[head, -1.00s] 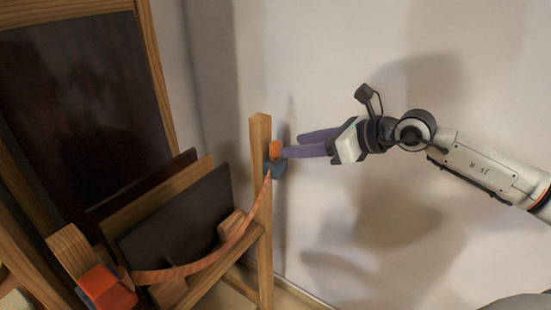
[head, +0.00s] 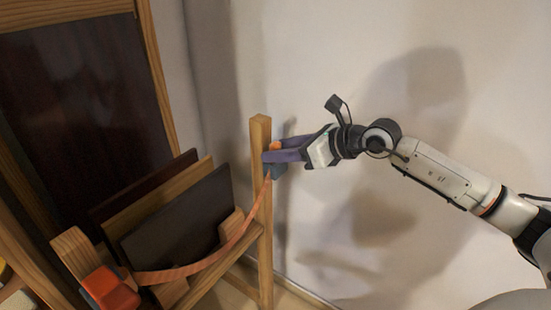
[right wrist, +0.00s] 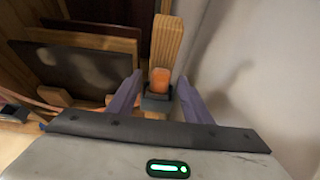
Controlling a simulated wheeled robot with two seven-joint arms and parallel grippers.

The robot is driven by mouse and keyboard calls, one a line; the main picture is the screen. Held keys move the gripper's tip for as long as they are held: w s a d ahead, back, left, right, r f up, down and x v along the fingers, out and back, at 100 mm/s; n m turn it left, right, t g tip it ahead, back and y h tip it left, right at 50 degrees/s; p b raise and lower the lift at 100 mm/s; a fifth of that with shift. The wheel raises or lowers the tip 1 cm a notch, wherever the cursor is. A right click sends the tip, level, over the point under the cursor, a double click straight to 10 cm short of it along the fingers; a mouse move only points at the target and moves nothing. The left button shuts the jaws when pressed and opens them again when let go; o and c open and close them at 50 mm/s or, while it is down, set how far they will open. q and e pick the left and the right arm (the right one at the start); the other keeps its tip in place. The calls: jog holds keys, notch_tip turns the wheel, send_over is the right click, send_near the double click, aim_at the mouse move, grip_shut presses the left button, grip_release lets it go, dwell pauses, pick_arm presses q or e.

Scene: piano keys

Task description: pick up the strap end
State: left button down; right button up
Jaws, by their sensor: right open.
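The orange strap (head: 215,259) sags from a wooden bracket at lower left up to the wooden post (head: 262,215). Its upper end is an orange piece (head: 277,146) above a dark blue holder (head: 278,170) on the post. In the right wrist view, the orange piece (right wrist: 159,80) stands upright in the dark holder (right wrist: 157,103), in front of the post. My right gripper (head: 272,149) is open, with its purple fingers on either side of the orange piece; contact cannot be told. In the right wrist view, gaps show beside the piece. My left gripper is not in view.
Several upright panels (head: 185,220) stand in a wooden rack left of the post. A red-orange and blue piece (head: 108,288) sits at the strap's lower end. A pale wall (head: 330,60) lies close behind my right arm. A large dark panel (head: 80,100) stands at the left.

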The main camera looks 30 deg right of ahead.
grip_shut()
jog(key=shift+r, duration=0.1)
